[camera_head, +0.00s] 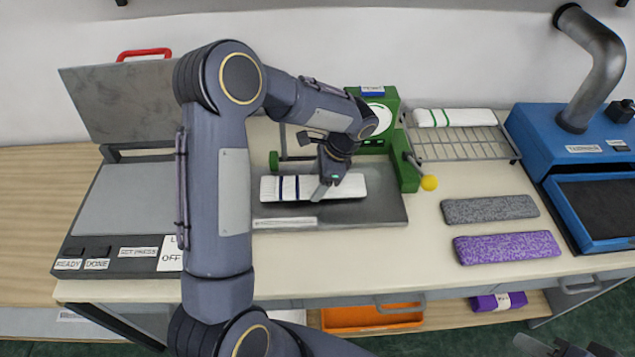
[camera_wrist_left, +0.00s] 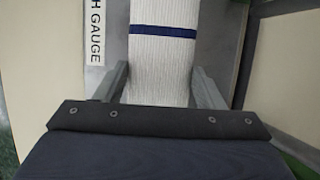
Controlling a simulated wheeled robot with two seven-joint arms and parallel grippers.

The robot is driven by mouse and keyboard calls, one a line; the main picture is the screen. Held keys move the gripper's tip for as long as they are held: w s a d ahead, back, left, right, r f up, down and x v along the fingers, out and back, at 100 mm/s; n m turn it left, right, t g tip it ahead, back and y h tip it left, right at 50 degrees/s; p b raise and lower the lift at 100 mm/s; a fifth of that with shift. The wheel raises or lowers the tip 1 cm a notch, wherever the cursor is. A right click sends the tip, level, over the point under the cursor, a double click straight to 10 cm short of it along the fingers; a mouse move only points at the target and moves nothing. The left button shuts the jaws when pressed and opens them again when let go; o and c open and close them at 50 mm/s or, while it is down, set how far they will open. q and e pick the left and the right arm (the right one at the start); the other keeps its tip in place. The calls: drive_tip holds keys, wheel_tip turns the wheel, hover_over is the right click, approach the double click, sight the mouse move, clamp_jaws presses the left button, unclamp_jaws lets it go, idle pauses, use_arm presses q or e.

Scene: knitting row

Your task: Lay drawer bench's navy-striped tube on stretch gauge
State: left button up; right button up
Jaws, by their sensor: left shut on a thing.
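The navy-striped tube (camera_head: 289,188) is a flat white ribbed piece with navy bands. It is over the grey bed of the stretch gauge (camera_head: 385,208), which has a green frame and a dial behind. My left gripper (camera_head: 328,187) points down and is shut across the tube, right of its bands. In the left wrist view the tube (camera_wrist_left: 160,70) runs between the two fingers (camera_wrist_left: 158,88), with one navy band showing. I cannot tell whether its underside touches the bed. Part of my right gripper (camera_head: 562,346) shows at the bottom right edge, away from the bench top; its jaws are unclear.
A green-striped white tube (camera_head: 455,118) lies on a wire rack (camera_head: 460,145). Grey (camera_head: 490,209) and purple (camera_head: 507,247) pieces lie right of the gauge. A press (camera_head: 125,210) stands left, a blue machine (camera_head: 550,150) right. Drawers are below.

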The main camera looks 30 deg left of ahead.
use_arm(q)
drive_tip(key=shift+f, duration=0.75)
drive_tip(key=shift+f, duration=0.1)
drive_tip(key=o, duration=0.9)
drive_tip(key=shift+o, duration=0.2)
